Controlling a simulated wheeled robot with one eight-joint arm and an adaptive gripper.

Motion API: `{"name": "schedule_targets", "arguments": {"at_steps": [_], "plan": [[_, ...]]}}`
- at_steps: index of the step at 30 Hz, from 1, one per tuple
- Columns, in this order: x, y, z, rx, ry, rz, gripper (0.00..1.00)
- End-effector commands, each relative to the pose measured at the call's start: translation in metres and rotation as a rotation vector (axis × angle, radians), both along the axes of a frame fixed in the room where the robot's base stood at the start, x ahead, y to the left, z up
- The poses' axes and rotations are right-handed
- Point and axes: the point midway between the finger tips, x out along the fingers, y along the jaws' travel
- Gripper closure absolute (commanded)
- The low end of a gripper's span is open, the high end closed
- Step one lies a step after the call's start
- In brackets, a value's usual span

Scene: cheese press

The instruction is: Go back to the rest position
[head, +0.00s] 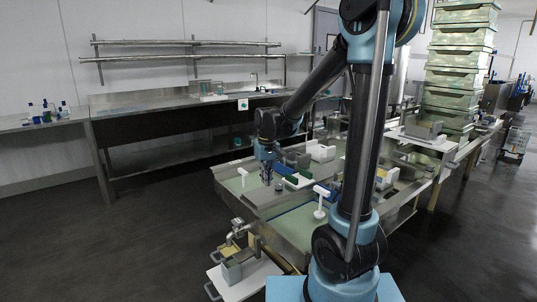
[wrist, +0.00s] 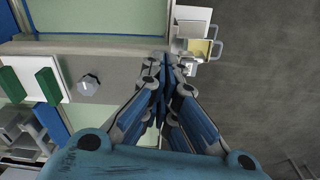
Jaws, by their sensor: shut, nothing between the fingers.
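My gripper (head: 267,177) hangs from my arm over the near left part of the metal press table (head: 228,180) in the head view. In the wrist view my gripper (wrist: 165,62) has its fingers together at the tips, with nothing between them. Below it there is the table's edge and dark floor. A grey knob (wrist: 89,86) sits on the table to the left of the fingers, apart from them. It also shows in the head view just right of the gripper.
A white board with green blocks (wrist: 47,82) lies left of the knob. A small cart with a metal container (head: 238,268) stands at the table's near side. Stacked green crates (head: 461,60) rise at the back right. A steel sink counter (head: 150,105) runs along the wall. The floor at left is clear.

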Motion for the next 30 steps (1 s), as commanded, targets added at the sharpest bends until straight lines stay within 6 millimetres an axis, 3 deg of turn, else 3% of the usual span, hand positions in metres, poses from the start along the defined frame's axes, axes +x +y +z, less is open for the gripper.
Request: {"name": "schedule_targets", "arguments": {"at_steps": [3,15,30], "plan": [[-0.018,-0.028,0.011,0.004,-0.010,-0.039,1.00],[-0.082,-0.103,0.029,0.017,-0.047,-0.162,1.00],[-0.170,-0.169,0.014,0.026,-0.094,-0.313,1.00]]}}
